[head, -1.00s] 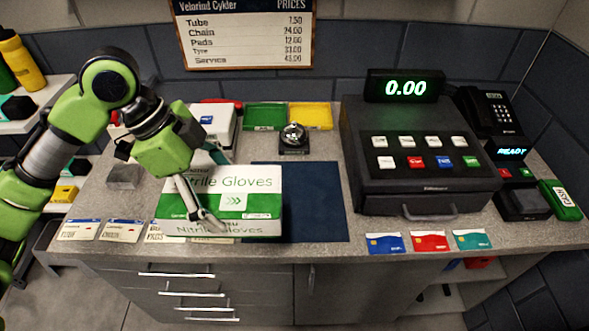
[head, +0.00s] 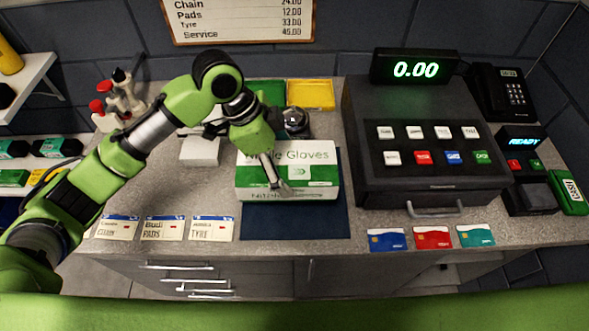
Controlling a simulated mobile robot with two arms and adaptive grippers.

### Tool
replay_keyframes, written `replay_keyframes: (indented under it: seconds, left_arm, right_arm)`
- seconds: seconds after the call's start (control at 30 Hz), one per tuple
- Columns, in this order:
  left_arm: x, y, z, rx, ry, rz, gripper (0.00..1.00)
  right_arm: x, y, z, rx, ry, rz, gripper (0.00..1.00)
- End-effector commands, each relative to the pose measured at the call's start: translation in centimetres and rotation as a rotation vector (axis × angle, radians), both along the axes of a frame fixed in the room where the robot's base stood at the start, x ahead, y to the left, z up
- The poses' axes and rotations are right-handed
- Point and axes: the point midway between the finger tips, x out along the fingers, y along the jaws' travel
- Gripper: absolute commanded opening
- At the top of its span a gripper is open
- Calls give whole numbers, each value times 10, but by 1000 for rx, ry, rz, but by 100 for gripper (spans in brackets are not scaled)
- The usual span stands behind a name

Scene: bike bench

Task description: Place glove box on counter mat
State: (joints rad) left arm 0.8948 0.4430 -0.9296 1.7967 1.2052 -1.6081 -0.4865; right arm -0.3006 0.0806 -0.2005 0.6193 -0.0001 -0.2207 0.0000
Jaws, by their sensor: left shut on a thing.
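The white and green glove box (head: 318,174) is over the dark blue counter mat (head: 300,223), covering its upper part. The front of the mat shows bare below the box. My left gripper (head: 276,184) is shut on the glove box, with a finger across its front and label. A dark strip with faint lettering shows just under the box's front edge, so I cannot tell whether the box touches the mat or is slightly above it. My right gripper is not in view.
A black cash register (head: 425,140) stands right of the mat, with a card terminal (head: 525,170) beyond it. A bell (head: 295,121) and a yellow tray (head: 311,95) are behind the box. Price cards (head: 163,228) and bank cards (head: 432,238) line the front edge.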

Motion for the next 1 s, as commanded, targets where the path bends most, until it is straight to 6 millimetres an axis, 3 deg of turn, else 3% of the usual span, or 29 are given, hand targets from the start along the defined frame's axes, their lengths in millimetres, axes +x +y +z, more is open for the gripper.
replay_keyframes:
  seconds: [0.07,0.17,0.3,0.53,0.9,0.93,1.0]
  left_arm:
    - [2,-8,-6,-2,-1,-1,50]
    - [4,-12,-13,-1,-2,0,50]
    - [5,-21,-23,-2,1,-1,50]
    - [6,-20,-51,-1,-2,1,50]
    - [6,-20,-57,-1,-4,-1,50]
    - [5,-19,-58,1,-2,0,89]
    - [5,-19,-57,1,-2,0,100]
  right_arm:
    - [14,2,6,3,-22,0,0]
    - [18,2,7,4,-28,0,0]
    - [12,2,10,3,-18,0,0]
    - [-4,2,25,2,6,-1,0]
    - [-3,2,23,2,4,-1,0]
    - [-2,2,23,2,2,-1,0]
    - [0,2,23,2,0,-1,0]
